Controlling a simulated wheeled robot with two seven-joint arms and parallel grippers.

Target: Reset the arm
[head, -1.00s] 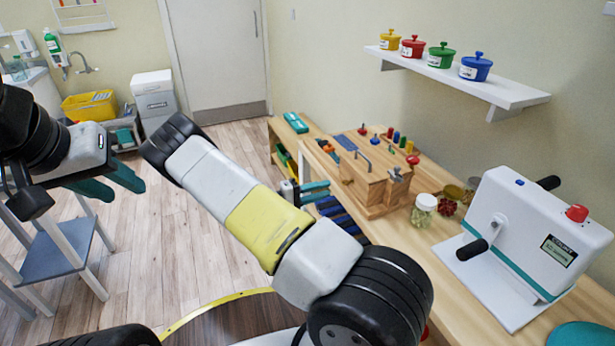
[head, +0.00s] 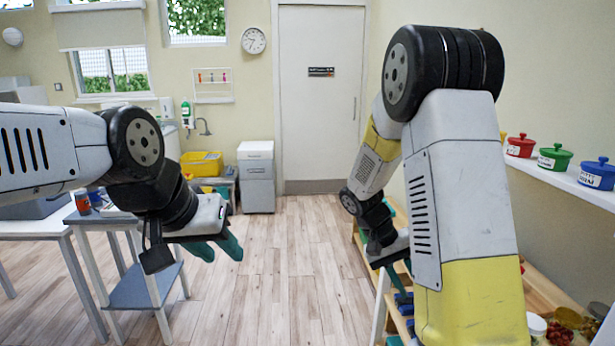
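My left arm comes in from the left edge, and my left gripper (head: 222,254) hangs at its end over the floor, beside the small blue-grey step table. Its two teal fingers are apart with nothing between them. My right arm stands tall on the right, with a white and yellow link close to the camera. My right gripper (head: 398,277) is beyond that link, by the wooden bench (head: 545,292). Its teal fingers are partly hidden by the arm, so their opening is unclear. I see nothing held in either gripper.
The blue-grey step table (head: 143,287) is at left, near a white table (head: 40,228). A wall shelf (head: 575,186) holds red, green and blue pots. Jars (head: 558,333) stand on the bench. The wood floor (head: 290,270) between is clear up to the door (head: 318,100).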

